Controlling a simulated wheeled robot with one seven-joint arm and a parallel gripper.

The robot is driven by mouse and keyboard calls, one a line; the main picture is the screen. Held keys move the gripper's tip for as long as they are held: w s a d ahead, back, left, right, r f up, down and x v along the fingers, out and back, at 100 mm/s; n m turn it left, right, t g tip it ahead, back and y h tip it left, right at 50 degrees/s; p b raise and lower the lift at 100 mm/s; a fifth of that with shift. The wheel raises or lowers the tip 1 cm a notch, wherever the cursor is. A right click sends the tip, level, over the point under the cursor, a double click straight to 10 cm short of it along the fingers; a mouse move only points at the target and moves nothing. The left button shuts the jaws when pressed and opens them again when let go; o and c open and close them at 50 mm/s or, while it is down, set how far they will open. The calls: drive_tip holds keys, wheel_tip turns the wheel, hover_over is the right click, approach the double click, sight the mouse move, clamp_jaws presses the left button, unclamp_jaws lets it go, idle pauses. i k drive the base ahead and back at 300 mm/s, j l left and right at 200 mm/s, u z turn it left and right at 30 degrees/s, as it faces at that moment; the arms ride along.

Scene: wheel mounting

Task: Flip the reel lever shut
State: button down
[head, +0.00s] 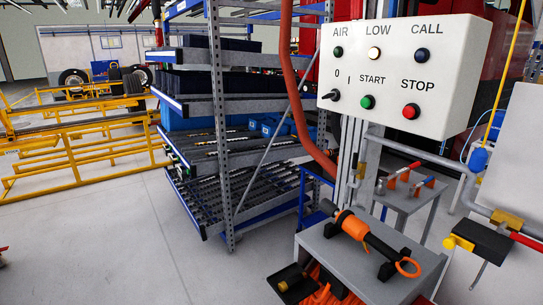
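No part of my arm or gripper shows. I cannot tell for sure which part is the reel lever. A brass valve body (507,219) sits on a grey pipe at the right. Close below it, a red handle (526,241) runs to the right edge and is cut off there. A yellow knob (450,243) is at the left of a black block (480,238) beside the red handle. A thin grey rod hangs under the block. A blue fitting (478,158) joins the pipe higher up. Whether the valve is open or shut is unclear.
A white control box (405,75) with lamps, a switch and two buttons hangs above. An orange-black tool (368,235) lies in a cradle on a grey stand (335,260). A red hose (290,80) hangs beside the shelf rack (225,120).

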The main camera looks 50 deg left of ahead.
sight(355, 172)
drive_tip(key=u, duration=1.1)
